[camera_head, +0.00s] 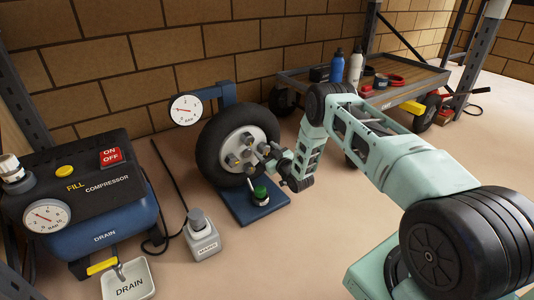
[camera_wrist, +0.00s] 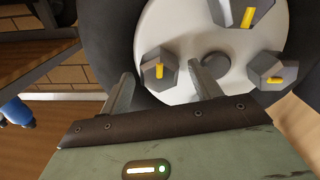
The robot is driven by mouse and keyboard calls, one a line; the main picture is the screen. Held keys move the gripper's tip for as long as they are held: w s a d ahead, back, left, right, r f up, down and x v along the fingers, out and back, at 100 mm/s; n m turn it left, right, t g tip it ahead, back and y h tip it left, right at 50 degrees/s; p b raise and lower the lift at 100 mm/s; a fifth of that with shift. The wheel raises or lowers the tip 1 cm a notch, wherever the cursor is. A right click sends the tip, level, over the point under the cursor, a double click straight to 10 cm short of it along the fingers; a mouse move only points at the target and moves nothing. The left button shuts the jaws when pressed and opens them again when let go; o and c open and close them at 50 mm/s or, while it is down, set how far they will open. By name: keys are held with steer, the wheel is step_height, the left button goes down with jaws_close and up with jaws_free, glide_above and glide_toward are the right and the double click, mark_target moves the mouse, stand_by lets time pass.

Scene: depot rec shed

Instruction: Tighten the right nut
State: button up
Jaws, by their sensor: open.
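The wheel (camera_head: 209,150) stands upright on a blue stand, its pale hub facing me with several grey nuts. In the wrist view, one nut (camera_wrist: 158,72) with a yellow mark lies between and beyond my gripper's fingertips (camera_wrist: 160,70). My gripper is open, with a finger to each side of that nut; I cannot tell whether they touch it. Two more yellow-marked nuts show in the wrist view, one at the top (camera_wrist: 238,12) and one at the right (camera_wrist: 272,70), around a dark centre cap (camera_wrist: 215,65). In the head view my gripper (camera_head: 267,156) partly hides the hub's right side.
A blue compressor (camera_head: 100,220) stands at left, a drain tray (camera_head: 128,280) before it. A grey bottle (camera_head: 201,238) and a green-topped item (camera_head: 260,193) stand near the wheel. A cart (camera_head: 430,75) with bottles is behind my arm. Floor at front centre is clear.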

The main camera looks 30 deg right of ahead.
steer(key=c, duration=1)
steer(key=shift+m, duration=0.3)
steer(key=shift+o, duration=0.2)
steer(key=m+p, duration=0.1)
steer(key=m, duration=0.2)
steer(key=shift+d+r+m+p, duration=0.1)
steer(key=shift+m+p, duration=0.3)
steer(key=m, duration=0.4)
steer(key=shift+m+p, duration=0.3)
steer(key=shift+p, duration=0.1)
steer(key=m, duration=0.4)
steer(key=shift+d+f, duration=0.1)
steer(key=shift+f, duration=0.1)
steer(key=m, duration=0.4)
steer(key=shift+m, duration=0.4)
